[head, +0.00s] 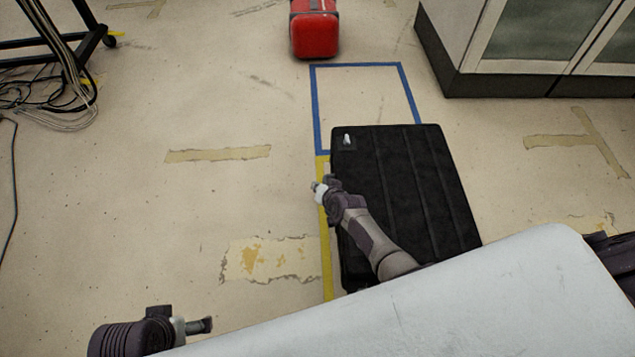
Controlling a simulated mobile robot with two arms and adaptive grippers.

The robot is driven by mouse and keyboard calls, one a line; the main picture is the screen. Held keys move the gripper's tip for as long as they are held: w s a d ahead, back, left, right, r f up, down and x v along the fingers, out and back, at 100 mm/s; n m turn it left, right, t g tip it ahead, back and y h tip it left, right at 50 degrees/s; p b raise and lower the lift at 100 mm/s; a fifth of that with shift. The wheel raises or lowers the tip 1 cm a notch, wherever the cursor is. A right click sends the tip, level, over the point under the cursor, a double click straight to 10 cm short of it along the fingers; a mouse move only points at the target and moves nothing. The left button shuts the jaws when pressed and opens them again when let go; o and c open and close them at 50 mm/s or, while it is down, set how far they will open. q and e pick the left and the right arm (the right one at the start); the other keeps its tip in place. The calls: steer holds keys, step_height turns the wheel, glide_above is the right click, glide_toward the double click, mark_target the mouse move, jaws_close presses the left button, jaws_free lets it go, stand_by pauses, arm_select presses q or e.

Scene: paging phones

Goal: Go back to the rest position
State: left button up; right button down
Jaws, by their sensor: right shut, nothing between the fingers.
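My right gripper (317,187) is shut and empty. It hangs in the middle of the view, over the left edge of a flat black panel-like object (410,190). Its arm crosses in front of that object from the lower right. My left gripper (205,325) shows at the bottom left, small and partly cut off from view. I cannot tell whether its fingers are open or shut.
A small white item (347,139) is at the black object's upper left corner. Blue tape (316,110) outlines a floor area behind it. A red case (314,35), a cabinet (520,45) and a wheeled frame with cables (60,105) stand farther back.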

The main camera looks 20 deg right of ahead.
arm_select(q)
steer(key=shift+p+x, duration=0.3)
steer(key=shift+x, duration=1.35)
arm_select(e)
steer(key=shift+s+a+r, duration=0.2)
steer(key=shift+s+r, duration=0.1)
steer(key=shift+s, duration=0.2)
